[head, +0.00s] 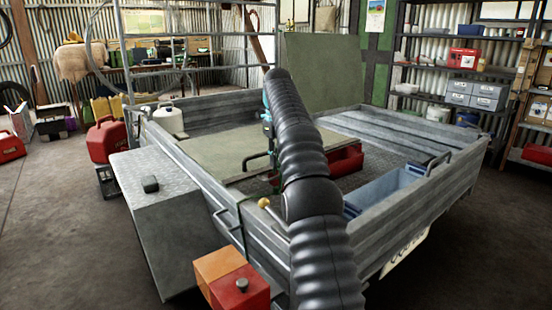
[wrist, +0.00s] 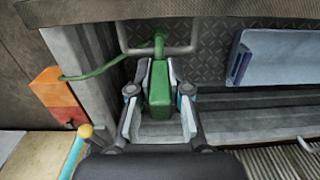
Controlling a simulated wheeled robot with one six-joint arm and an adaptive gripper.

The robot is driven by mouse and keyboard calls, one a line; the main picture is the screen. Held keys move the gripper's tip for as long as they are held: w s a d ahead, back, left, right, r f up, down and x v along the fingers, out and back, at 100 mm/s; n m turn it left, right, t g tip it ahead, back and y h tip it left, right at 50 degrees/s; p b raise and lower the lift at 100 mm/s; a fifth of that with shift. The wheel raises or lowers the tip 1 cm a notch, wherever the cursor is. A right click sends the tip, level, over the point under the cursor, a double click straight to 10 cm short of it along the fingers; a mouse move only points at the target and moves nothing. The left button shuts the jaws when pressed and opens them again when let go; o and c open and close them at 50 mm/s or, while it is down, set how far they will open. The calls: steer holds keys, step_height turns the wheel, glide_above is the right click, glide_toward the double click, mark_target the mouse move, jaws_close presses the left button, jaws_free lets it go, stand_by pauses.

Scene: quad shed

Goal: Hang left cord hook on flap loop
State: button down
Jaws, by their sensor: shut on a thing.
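In the wrist view my gripper (wrist: 158,98) is shut on a green cord hook (wrist: 159,88), a block with a narrow neck that points away from my fingers. A green cord (wrist: 105,69) runs from near the neck off to the left. The neck lies at a grey bar loop (wrist: 187,50); I cannot tell whether the hook is over the bar, touching it or only above it. In the head view my arm hides most of my gripper and the hook. A flat grey-green panel (head: 215,143) lies to the left of my arm.
The grey trailer walls (head: 420,210) surround the work area. A blue bin (head: 385,190) is inside at right, a red tray (head: 346,160) behind my arm. An orange-red box (head: 235,282) and a yellow knob (head: 264,202) are near the front left. A second panel (head: 322,72) stands upright behind.

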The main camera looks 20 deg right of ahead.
steer(key=shift+f+b, duration=0.8)
steer(key=shift+f, duration=0.45)
steer(key=c, duration=0.6)
jaws_free()
steer(key=shift+o, duration=0.2)
